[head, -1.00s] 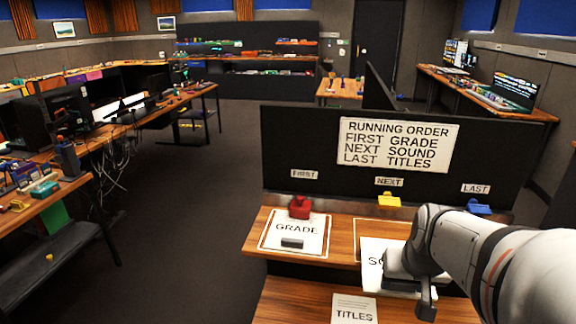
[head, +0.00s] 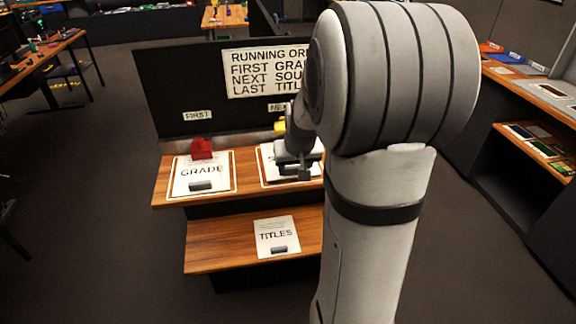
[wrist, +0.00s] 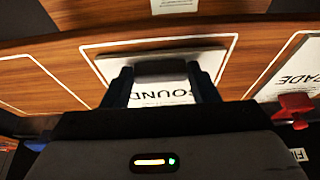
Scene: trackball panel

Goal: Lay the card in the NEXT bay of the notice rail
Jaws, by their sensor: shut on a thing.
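The SOUND card (head: 268,172) is white with a dark grip block (wrist: 160,68). In the wrist view the card (wrist: 160,93) appears flat within the white outline of the NEXT bay (wrist: 88,46); whether it touches the wood is hard to tell. My gripper (wrist: 160,80) is shut on the block, one finger at each side. In the head view my gripper (head: 293,170) is at the NEXT bay, and my arm hides the card's right part.
The GRADE card (head: 203,172) lies in the FIRST bay by a red clip (head: 201,149). The TITLES card (head: 275,236) lies on the lower shelf (head: 212,240). A black panel (head: 165,75) with the running-order sign (head: 262,72) stands behind. My arm hides the LAST bay.

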